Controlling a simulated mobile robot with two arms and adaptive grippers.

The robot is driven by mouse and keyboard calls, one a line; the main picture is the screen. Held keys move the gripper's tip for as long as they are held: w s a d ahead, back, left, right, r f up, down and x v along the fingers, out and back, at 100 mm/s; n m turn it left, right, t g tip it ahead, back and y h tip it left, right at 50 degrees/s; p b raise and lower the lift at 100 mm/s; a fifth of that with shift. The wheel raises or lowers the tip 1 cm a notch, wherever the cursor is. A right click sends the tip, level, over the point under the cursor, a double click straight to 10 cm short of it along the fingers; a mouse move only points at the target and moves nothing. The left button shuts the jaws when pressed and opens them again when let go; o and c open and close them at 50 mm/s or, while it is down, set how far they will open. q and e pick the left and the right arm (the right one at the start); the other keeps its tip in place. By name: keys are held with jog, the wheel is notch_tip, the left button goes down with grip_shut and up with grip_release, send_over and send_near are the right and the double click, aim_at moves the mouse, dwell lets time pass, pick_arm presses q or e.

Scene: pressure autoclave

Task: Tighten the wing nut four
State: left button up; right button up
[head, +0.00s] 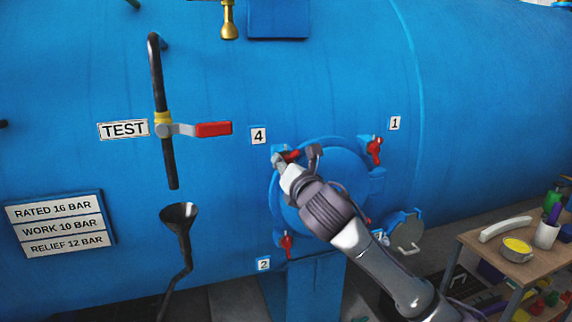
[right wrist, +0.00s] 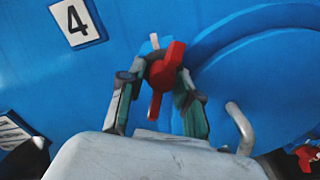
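Wing nut four is red, with one wing pointing up to the right and one pointing down. It shows at the upper left of the round blue hatch (head: 333,195) in the head view, below the "4" label (head: 258,136). In the right wrist view the wing nut (right wrist: 166,68) is between the fingertips of my right gripper (right wrist: 158,82). One finger is on each side of its hub. I cannot tell whether both fingers press on it. In the head view my right gripper (head: 285,163) partly hides the nut. My left gripper is out of view.
Other red wing nuts sit at upper right (head: 375,150) and lower left (head: 286,246) of the hatch. A grey bent handle (right wrist: 240,127) stands close to my right gripper. A red-handled valve (head: 212,129) is at left, and a small table (head: 500,262) at right.

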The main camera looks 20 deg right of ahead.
grip_shut()
